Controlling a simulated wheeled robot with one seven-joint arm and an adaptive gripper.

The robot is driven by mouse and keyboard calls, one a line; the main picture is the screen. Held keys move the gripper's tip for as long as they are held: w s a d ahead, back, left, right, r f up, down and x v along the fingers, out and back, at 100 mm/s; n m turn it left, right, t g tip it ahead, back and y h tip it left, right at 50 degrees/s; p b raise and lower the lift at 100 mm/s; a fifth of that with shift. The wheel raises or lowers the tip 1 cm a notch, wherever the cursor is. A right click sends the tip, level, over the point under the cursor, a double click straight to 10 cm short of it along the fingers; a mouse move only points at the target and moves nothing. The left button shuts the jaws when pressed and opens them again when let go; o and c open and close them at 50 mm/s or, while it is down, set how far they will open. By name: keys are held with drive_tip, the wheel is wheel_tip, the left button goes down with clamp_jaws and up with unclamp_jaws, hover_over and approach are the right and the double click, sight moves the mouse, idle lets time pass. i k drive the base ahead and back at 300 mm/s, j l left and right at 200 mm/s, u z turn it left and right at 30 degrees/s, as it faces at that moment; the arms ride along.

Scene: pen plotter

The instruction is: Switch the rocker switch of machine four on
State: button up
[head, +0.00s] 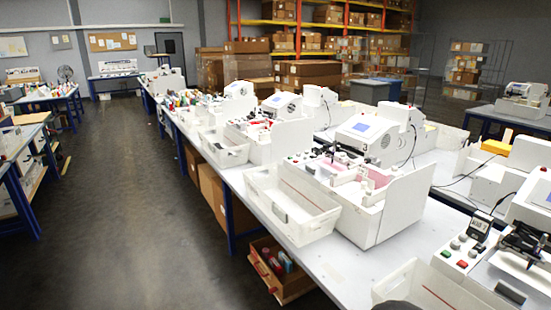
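Several white plotter machines stand in a row along a long table (345,268). One near the middle (400,205) seems to bear a "3", with a blue-grey screen and a row of small buttons. A nearer machine (492,262) is at the right edge, partly cut off by the frame. It has a panel with red and green buttons and grey knobs (456,244), a small black upright unit (479,226) and a dark mechanism (525,240). I cannot read a "four" on any machine, nor make out a rocker switch or its position. My gripper is not in view.
White bins (293,205) stand along the table's front edge, one near the bottom (415,285). The grey aisle floor (130,200) is clear. Other tables (22,165) stand at left; loaded shelving (320,25) is behind.

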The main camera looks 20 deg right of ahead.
sight(480, 247)
drive_tip(key=i+j+z, duration=0.1)
drive_tip(key=z, duration=0.3)
drive_tip(key=i+j+z, duration=0.15)
drive_tip(key=z, duration=0.25)
drive_tip(key=i+j+z, duration=0.25)
drive_tip(key=z, duration=0.15)
drive_tip(key=i+j+z, duration=0.15)
drive_tip(key=z, duration=0.3)
drive_tip(key=j+z, duration=1.35)
drive_tip(key=j, duration=0.15)
